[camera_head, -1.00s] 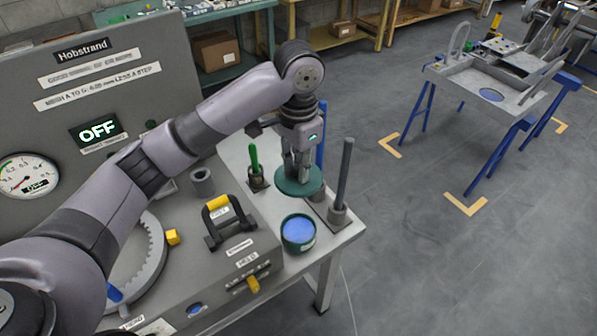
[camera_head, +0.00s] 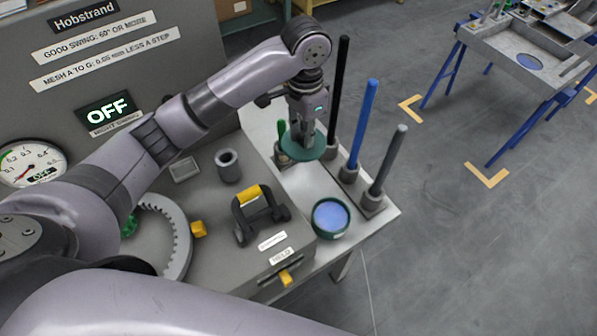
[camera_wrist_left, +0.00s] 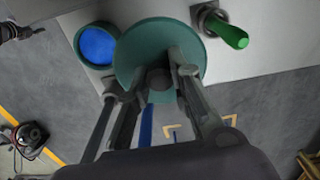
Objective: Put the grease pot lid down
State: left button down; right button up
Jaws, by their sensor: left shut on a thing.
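My left gripper (camera_head: 304,132) is shut on the green, round grease pot lid (camera_head: 312,150) and points down at the bench. In the left wrist view the gripper (camera_wrist_left: 162,80) holds the lid (camera_wrist_left: 132,58) flat side away from me. I cannot tell whether the lid touches the bench. The open grease pot (camera_head: 331,218), green with blue grease inside, stands near the bench's front corner; it also shows in the left wrist view (camera_wrist_left: 97,45), beside the lid.
A green-handled tool (camera_wrist_left: 228,32) stands in a holder close beside the lid. Black (camera_head: 339,95), blue (camera_head: 364,120) and grey (camera_head: 390,158) upright rods stand along the bench's right edge. A black handle with a yellow grip (camera_head: 250,193) rises left of the pot.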

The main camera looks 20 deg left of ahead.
pick_arm(q)
jog(key=f, duration=0.3)
jog(key=s+d+f, duration=0.1)
jog(key=shift+f+p, duration=0.2)
jog(key=shift+p, duration=0.15)
jog(key=f, duration=0.4)
jog(key=f+p, duration=0.1)
jog(key=f, duration=0.2)
jog(key=shift+w+a+f, duration=0.2)
jog(key=shift+f, duration=0.75)
notch_tip(320, 180, down, 4)
jog(key=shift+r, duration=0.25)
jog(key=shift+f, duration=0.35)
pick_arm(e)
jog(key=shift+g, duration=0.3)
jog(key=s+d, duration=0.1)
jog(key=s+d+r, duration=0.1)
jog(key=s+d, duration=0.1)
jog(key=shift+s+d+r, duration=0.25)
jog(key=shift+s+r, duration=0.05)
jog(key=shift+r, duration=0.05)
